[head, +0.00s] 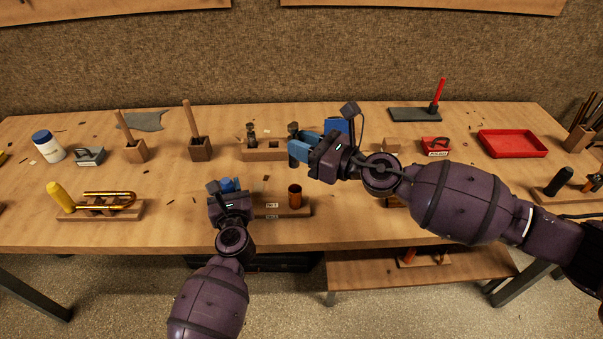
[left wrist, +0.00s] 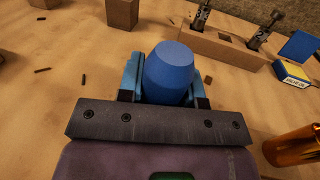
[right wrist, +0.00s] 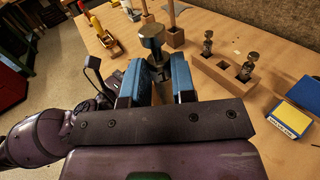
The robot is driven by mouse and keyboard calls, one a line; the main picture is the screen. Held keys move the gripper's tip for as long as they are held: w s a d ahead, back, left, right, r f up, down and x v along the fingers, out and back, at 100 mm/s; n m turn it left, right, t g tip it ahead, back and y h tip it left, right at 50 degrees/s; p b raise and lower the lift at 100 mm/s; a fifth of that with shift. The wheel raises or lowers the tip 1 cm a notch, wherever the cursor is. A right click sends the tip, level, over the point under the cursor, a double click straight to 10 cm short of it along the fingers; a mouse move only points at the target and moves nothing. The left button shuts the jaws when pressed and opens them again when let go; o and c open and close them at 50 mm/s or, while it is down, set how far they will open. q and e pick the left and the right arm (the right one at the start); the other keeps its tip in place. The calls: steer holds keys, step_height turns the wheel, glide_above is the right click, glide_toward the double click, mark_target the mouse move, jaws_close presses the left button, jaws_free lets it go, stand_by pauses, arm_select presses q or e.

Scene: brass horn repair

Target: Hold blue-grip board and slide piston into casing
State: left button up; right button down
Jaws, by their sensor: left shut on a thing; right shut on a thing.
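The board (head: 268,210) lies near the table's front edge, with the orange-copper casing (head: 295,196) standing upright at its right end. The casing also shows at the right of the left wrist view (left wrist: 293,147). My left gripper (head: 228,186) is shut on the board's blue grip (left wrist: 170,72), with a finger on each side of it. My right gripper (head: 299,149) is shut on a metal piston (right wrist: 152,42). It is behind the casing and above the table, apart from the casing. The piston's lower part is hidden by the fingers in the right wrist view.
A wooden rack (right wrist: 222,72) behind holds two pistons with an empty hole between. A blue and yellow box (right wrist: 290,118) stands beside it. A holder with a gold tube (head: 110,205) is at left, a red tray (head: 513,143) at right.

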step_height(320, 180, down, 7)
steer(key=shift+r, duration=0.2)
stand_by(0.5)
steer(key=shift+f, duration=0.6)
steer(key=c, duration=0.9)
jaws_free()
steer(key=shift+c, duration=0.2)
